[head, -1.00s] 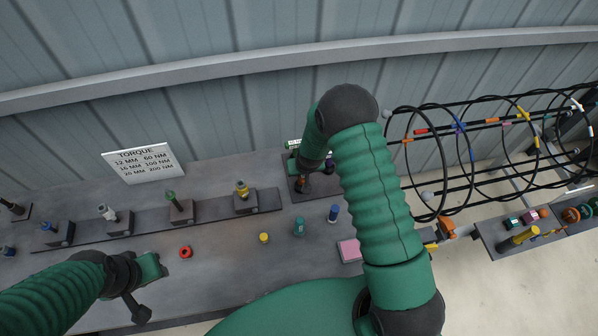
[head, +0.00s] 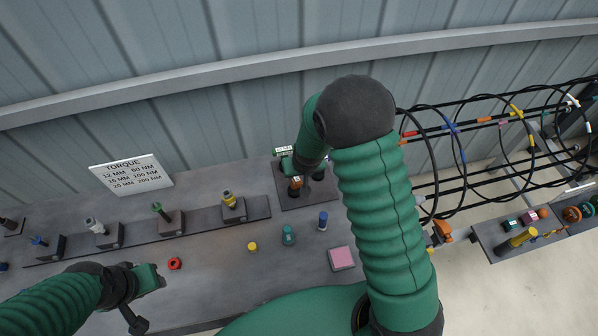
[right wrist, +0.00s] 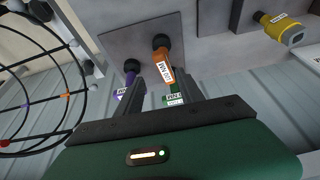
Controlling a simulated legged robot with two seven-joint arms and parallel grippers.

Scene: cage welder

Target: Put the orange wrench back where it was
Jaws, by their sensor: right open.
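The orange wrench (right wrist: 160,66) stands with its dark end at the dark plate (right wrist: 120,40) in the right wrist view; its label faces the camera. In the head view its orange part (head: 295,185) shows just below my right gripper (head: 299,166). In the right wrist view my right gripper (right wrist: 162,88) is open, with its dark fingers on either side of the orange wrench; I cannot tell whether they touch it. My left gripper (head: 148,279) is over the bench's front left, apart from the wrench; its jaws are not clear.
A purple wrench (right wrist: 128,85) and a green one (right wrist: 173,98) stand close by on the plate. The bench (head: 215,255) holds a red ring (head: 175,263), a yellow piece (head: 252,246), a teal bottle (head: 288,235) and a pink block (head: 341,258). A wire cage (head: 480,150) stands right.

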